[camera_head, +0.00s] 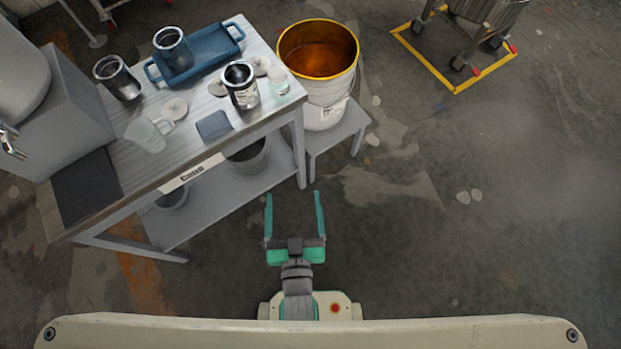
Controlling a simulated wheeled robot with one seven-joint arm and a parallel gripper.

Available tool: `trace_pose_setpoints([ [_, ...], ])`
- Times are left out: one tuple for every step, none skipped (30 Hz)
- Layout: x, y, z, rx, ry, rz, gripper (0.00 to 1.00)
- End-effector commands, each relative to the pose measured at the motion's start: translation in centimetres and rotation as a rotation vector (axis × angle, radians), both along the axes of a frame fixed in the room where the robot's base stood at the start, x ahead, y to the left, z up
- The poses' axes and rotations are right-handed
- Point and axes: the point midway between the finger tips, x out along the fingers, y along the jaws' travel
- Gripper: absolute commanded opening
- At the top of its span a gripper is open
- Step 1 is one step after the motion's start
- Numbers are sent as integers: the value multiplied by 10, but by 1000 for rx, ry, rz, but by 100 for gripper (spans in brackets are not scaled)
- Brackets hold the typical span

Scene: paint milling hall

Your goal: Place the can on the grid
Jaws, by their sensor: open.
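Three metal cans stand on the workbench (150,176): one (240,86) towards the right end with a printed label, one (118,79) at the back left, and one (172,49) on the blue tray (208,57). I cannot tell which can the task means. No clear grid shows; a dark flat panel (87,188) lies at the bench's near left end, its surface too fine to make out. My gripper (293,196) is open and empty over the floor, in front of the bench and apart from the cans.
An open bucket (327,97) with orange-brown contents stands on a low stand (352,122) right of the bench. A clear jug (148,136), a blue-grey pad (214,126) and round lids (174,107) lie on the bench. A grey machine (75,105) stands left.

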Motion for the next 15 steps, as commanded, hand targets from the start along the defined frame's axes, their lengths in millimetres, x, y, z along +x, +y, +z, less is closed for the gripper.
trace_pose_setpoints([
  [-19,-8,-1,-6,18,-14,84],
  [-29,-11,0,-8,24,-20,84],
  [-42,-16,2,-12,32,-29,84],
  [-51,-20,3,-14,38,-34,84],
  [-60,-23,5,-18,44,-41,84],
  [-70,-27,7,-22,51,-47,84],
  [-78,-30,10,-26,55,-52,84],
  [-84,-32,12,-27,59,-56,84],
  [-93,-34,14,-31,65,-60,84],
  [-98,-36,16,-33,68,-64,84],
  [-102,-38,18,-35,70,-67,84],
  [-107,-40,20,-38,74,-68,84],
  [-110,-41,21,-40,75,-68,84],
  [-112,-42,22,-41,76,-70,86],
  [-115,-42,23,-42,78,-70,87],
])
